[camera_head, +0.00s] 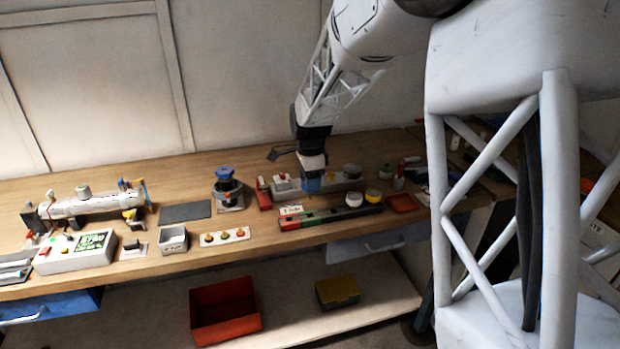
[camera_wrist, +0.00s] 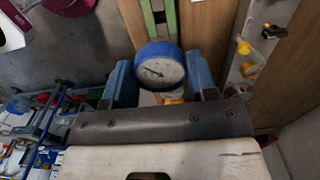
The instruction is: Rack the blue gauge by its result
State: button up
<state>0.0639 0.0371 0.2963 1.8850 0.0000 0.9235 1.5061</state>
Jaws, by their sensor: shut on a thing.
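The blue gauge (camera_wrist: 160,68) has a blue rim and a pale round dial with a dark needle, and it fills the space between my fingers in the wrist view. My gripper (camera_wrist: 161,82) has blue fingers and is shut on it. In the head view my gripper (camera_head: 312,186) points down over the back part of the bench, and the gauge cannot be made out there. A long rack strip (camera_head: 330,215) with red, green and dark sections lies in front of my gripper, with a small white label (camera_head: 291,210) behind its left end.
White (camera_head: 354,200) and yellow (camera_head: 373,196) round pieces stand close to my gripper's right. A red tray (camera_head: 403,203) lies farther right. A dark mat (camera_head: 185,212) lies empty.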

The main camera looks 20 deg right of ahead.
aim_at(310, 198)
jog(key=shift+f, duration=2.35)
jog(key=shift+f, duration=1.55)
dwell(0.7)
jog(key=o, duration=1)
jog(key=shift+c, duration=0.2)
jog(key=shift+r, duration=0.1)
jog(key=shift+r, duration=3.8)
jog(key=shift+s+r, duration=0.1)
